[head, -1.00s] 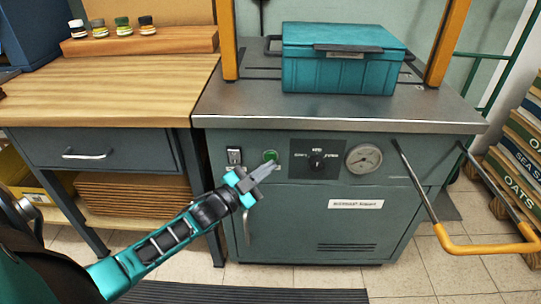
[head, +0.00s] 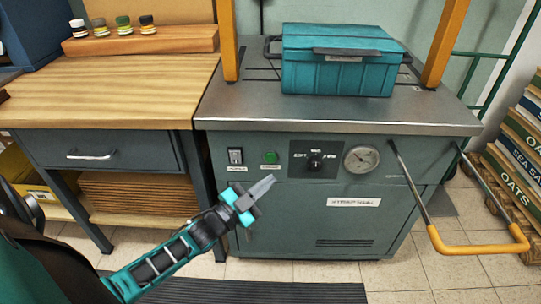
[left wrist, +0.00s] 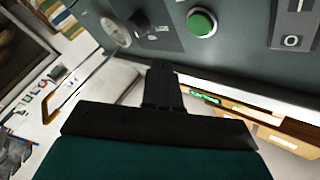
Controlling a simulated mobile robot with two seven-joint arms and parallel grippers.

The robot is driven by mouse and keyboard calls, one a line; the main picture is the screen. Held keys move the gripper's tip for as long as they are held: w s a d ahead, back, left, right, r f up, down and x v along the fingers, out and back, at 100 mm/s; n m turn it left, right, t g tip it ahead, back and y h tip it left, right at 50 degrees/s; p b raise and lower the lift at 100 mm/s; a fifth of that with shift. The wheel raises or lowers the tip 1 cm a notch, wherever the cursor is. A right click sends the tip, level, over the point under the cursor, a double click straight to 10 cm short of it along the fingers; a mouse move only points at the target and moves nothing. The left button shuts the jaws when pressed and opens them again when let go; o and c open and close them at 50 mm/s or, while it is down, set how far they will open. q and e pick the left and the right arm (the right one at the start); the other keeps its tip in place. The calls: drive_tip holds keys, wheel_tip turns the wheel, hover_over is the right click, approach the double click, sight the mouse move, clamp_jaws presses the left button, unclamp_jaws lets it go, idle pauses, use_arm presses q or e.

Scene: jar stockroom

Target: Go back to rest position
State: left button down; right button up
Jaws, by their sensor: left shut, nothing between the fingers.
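My left gripper (head: 267,187) is shut and empty in the head view. It points up and right, just in front of the machine's front panel, below the green button (head: 270,157). In the left wrist view the shut fingers (left wrist: 162,82) show in the middle, with the green button (left wrist: 202,23) above them and apart. My right gripper is not in either view.
The grey machine (head: 300,215) has a power switch, a dial, a gauge (head: 361,159) and a yellow handle (head: 480,245). A teal case (head: 340,75) stands on its top. A wooden bench (head: 100,100) stands left, and stacked sacks (head: 520,150) stand right. Floor shows in front.

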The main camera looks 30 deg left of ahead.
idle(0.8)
use_arm(q)
drive_tip(key=s+d+f+n+g+y, duration=0.1)
drive_tip(key=s+d+f+n+g, duration=0.25)
drive_tip(key=s+d, duration=0.4)
drive_tip(key=s+d+f+n+g+y, duration=0.1)
drive_tip(key=s+d+f+n+g, duration=0.1)
drive_tip(key=s+d+n+g, duration=0.35)
wheel_tip(320, 180, up, 12)
drive_tip(key=s+m+p, duration=0.1)
drive_tip(key=s+p, duration=0.1)
drive_tip(key=p, duration=1.4)
drive_tip(key=shift+s+a+t+y, duration=0.15)
drive_tip(key=shift+a+t+y, duration=0.25)
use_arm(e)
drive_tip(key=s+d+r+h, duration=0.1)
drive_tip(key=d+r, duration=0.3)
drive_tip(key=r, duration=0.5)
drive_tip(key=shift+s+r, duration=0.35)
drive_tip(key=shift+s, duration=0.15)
use_arm(q)
drive_tip(key=shift+f, duration=0.1)
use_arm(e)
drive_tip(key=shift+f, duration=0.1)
